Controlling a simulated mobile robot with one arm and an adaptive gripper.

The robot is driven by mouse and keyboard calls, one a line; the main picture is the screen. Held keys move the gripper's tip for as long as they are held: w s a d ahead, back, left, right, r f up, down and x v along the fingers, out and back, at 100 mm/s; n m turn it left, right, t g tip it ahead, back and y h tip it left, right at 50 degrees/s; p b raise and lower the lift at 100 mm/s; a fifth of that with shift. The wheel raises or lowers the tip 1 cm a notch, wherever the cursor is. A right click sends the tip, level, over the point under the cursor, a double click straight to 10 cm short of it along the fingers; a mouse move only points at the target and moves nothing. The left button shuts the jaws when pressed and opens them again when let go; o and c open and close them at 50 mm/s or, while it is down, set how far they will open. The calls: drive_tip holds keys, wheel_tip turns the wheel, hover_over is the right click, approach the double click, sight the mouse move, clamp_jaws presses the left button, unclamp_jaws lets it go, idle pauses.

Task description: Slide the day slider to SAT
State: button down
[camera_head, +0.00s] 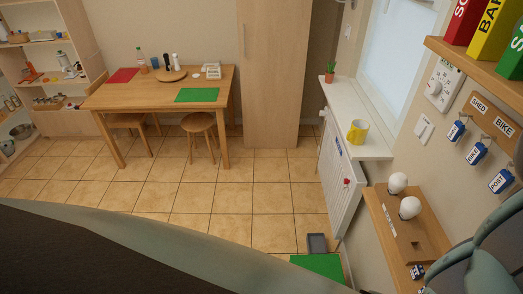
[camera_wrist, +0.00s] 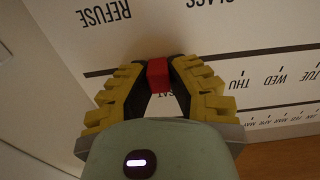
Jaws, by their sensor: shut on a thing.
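The red day slider (camera_wrist: 157,75) sits on a dark slot line in a white board (camera_wrist: 190,38), seen upside down in the wrist view. My gripper (camera_wrist: 158,74) is shut on the slider, with its yellow and black fingers on either side. Letters reading like SAT show right beside the slider, partly hidden between the fingers. The labels THU (camera_wrist: 239,82), WED and TUE run to the right along the line. The fingers cover part of the slot and the label between THU and the slider. I cannot make out the board or my fingertips in the head view.
A second scale with month labels (camera_wrist: 283,115) lies near the gripper's right finger, above a wooden surface (camera_wrist: 285,158). In the head view, a shelf with white bulbs (camera_head: 410,207) and key hooks are at the right.

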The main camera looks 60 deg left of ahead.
drive_tip(key=c, duration=0.9)
unclamp_jaws()
drive_tip(key=shift+a, duration=0.1)
drive_tip(key=v, duration=0.7)
drive_tip(key=shift+s, duration=0.25)
drive_tip(key=shift+a, duration=0.1)
